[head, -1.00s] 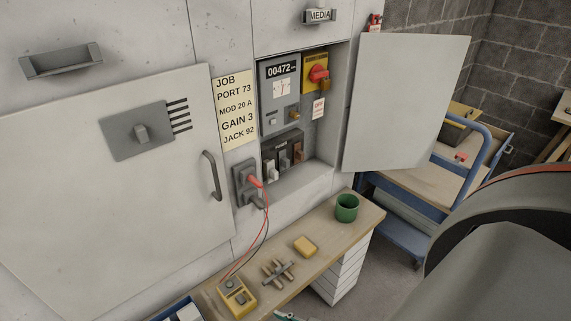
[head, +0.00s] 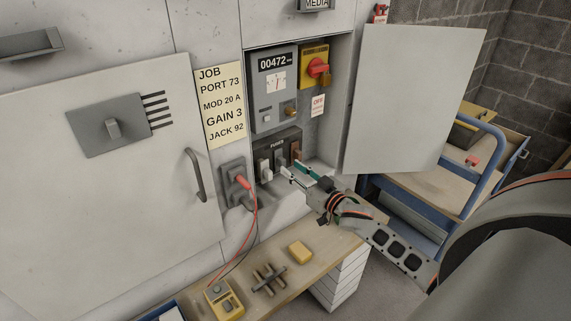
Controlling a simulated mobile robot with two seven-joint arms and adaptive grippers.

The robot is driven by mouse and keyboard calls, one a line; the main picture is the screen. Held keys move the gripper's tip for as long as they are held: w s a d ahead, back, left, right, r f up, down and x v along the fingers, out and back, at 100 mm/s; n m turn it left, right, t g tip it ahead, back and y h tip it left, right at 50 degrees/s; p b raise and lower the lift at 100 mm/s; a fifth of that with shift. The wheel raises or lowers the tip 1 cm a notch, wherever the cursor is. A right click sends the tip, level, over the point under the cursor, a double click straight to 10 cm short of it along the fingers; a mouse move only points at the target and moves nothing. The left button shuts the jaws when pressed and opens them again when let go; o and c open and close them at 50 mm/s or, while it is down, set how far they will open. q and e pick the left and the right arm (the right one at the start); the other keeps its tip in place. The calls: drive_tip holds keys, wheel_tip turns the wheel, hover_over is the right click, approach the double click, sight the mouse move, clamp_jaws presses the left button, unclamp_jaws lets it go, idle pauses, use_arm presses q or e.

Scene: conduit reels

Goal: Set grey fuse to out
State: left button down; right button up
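The fuse block (head: 288,136) sits low in the open cabinet recess. It carries a pale fuse (head: 265,170) at left, a grey fuse (head: 281,157) in the middle and a brown-orange one (head: 296,150) at right. My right gripper (head: 291,166) reaches in from the lower right. Its two fingers are apart, with the tips just in front of and below the middle and right fuses. I see nothing held between them; contact with the grey fuse cannot be told. My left gripper is not in view.
The open cabinet door (head: 415,100) stands right of the recess. A socket with red and black leads (head: 238,185) is at its left. The bench below holds a yellow meter (head: 224,300), a yellow block (head: 300,252) and connectors (head: 269,279). A blue cart (head: 440,190) stands at right.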

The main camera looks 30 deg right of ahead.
sight(284, 163)
drive_tip(key=shift+w+a+f, duration=0.1)
drive_tip(key=shift+w, duration=1.15)
drive_tip(key=shift+w+a, duration=0.1)
drive_tip(key=shift+w, duration=1.1)
clamp_jaws()
